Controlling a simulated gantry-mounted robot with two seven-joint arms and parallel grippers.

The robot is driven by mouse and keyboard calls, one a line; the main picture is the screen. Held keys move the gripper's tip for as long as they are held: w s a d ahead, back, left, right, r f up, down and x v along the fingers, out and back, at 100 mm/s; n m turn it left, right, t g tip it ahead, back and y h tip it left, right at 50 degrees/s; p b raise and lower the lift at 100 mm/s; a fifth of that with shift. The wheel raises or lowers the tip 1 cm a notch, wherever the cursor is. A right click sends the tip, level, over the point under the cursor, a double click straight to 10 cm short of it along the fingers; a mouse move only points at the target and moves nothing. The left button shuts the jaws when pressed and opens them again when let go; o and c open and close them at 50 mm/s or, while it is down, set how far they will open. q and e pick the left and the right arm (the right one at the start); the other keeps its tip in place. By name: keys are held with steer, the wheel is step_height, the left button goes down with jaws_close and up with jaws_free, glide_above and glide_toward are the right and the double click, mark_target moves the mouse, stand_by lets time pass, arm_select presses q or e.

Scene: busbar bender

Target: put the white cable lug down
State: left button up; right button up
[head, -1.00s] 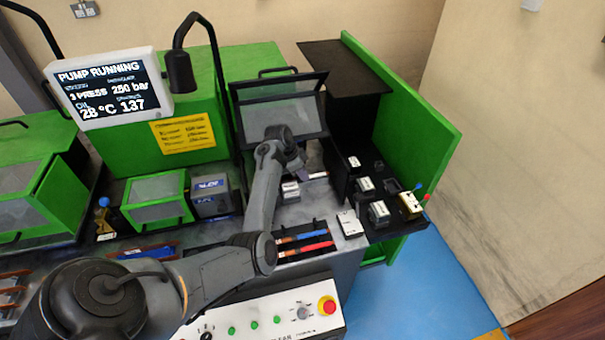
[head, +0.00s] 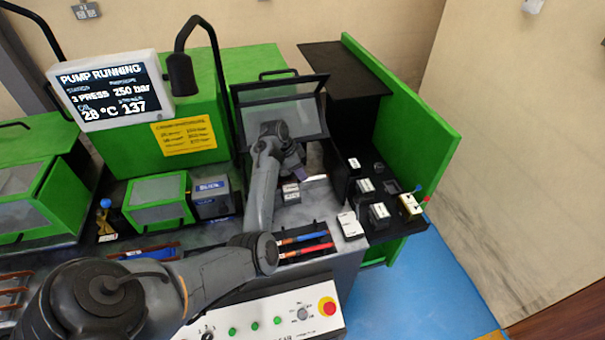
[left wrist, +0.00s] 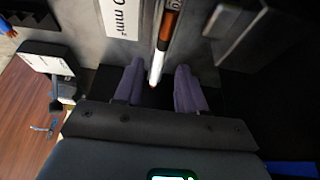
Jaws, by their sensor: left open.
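My left gripper (head: 299,172) reaches down in front of the clear-windowed guard in the head view. In the left wrist view its two purple fingers (left wrist: 159,85) are open and apart. A slim rod-like piece, white toward the near end with orange and brown beyond, lies between and ahead of the fingers; its white part (left wrist: 157,66) looks like the white cable lug. I see a gap on both sides of it. In the head view a small whitish piece (head: 315,182) shows beside the fingertips; I cannot tell if it is the same thing. My right gripper is not in view.
A white label plate (left wrist: 119,18) marked in mm² lies beside the rod. A tray with red and blue tools (head: 303,245) is in front. Small labelled blocks (head: 379,212) stand on the black shelf at right. The tilted guard (head: 280,108) is close behind the gripper.

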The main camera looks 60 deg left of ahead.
arm_select(q)
steer(key=p+v, duration=0.1)
steer(key=v, duration=0.8)
steer(key=s+d+f+y, duration=0.1)
steer(key=s+d+f, duration=0.1)
steer(key=d, duration=0.4)
steer(key=s+d+f+g+y, duration=0.1)
steer(key=s+d+f+y, duration=0.1)
steer(key=d, duration=0.5)
steer(key=s+d+f+y, duration=0.1)
steer(key=s+d+f, duration=0.3)
steer(key=d, duration=0.3)
steer(key=shift+f+n+y, duration=0.3)
steer(key=shift+f+n, duration=0.1)
steer(key=shift+f, duration=0.1)
steer(key=s+d+h, duration=0.1)
steer(key=s+d, duration=0.5)
steer(key=d, duration=0.4)
steer(key=s+d+f+h, duration=0.1)
steer(key=s+d+h, duration=0.1)
steer(key=s+d, duration=0.5)
steer(key=d, duration=0.4)
steer(key=shift+d+f+n, duration=0.2)
steer(key=shift+n, duration=0.1)
steer(key=shift+s+r, duration=0.1)
steer(key=shift+r, duration=0.05)
